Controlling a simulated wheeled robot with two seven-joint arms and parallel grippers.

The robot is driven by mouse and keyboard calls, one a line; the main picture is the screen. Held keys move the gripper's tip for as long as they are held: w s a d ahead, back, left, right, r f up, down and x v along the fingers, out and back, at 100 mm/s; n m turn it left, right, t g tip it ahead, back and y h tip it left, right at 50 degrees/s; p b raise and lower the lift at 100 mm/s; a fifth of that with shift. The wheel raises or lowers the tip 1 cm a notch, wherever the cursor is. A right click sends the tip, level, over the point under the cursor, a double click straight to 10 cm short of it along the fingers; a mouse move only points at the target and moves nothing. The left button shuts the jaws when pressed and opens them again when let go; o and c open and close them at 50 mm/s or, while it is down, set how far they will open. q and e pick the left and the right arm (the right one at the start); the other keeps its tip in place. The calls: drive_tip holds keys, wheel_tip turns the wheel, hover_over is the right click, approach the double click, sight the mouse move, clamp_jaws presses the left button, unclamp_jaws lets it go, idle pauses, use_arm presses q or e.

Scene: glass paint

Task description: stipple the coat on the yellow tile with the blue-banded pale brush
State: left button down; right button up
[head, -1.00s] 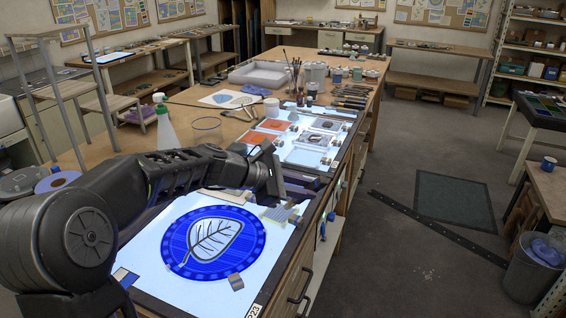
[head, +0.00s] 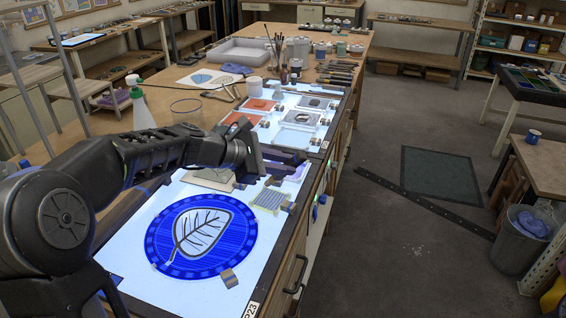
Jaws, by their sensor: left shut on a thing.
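My left gripper (head: 288,162) reaches in from the left, above the lit bench top, just beyond a pale yellow hatched tile (head: 269,200). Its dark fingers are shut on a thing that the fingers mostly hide. I take it for the blue-banded pale brush, but its band and bristles cannot be made out. The yellow tile lies flat on the light panel (head: 160,195), with small grey blocks beside it. The gripper looks apart from the tile. Any coat on the tile is too small to tell. My right gripper is not in view.
A blue round glass panel with a leaf (head: 201,236) lies in front of the tile. Orange and clear trays (head: 260,105) stand beyond the gripper. A spray bottle (head: 140,105) and a glass jar (head: 187,111) stand to the left. The bench edge drops off at right.

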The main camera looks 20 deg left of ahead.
use_arm(q)
drive_tip(key=shift+f+b, duration=0.9)
drive_tip(key=shift+f, duration=0.65)
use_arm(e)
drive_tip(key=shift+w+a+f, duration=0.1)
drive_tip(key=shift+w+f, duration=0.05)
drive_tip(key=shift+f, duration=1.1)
use_arm(q)
drive_tip(key=shift+f+b, duration=0.35)
drive_tip(key=shift+f, duration=0.15)
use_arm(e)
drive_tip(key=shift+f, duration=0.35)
use_arm(q)
drive_tip(key=shift+r, duration=0.1)
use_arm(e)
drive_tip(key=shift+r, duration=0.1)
use_arm(q)
drive_tip(key=shift+r+p, duration=1)
drive_tip(key=shift+r, duration=0.05)
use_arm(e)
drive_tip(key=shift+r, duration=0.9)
use_arm(q)
drive_tip(key=shift+r+p, duration=1.8)
drive_tip(key=shift+r, duration=0.25)
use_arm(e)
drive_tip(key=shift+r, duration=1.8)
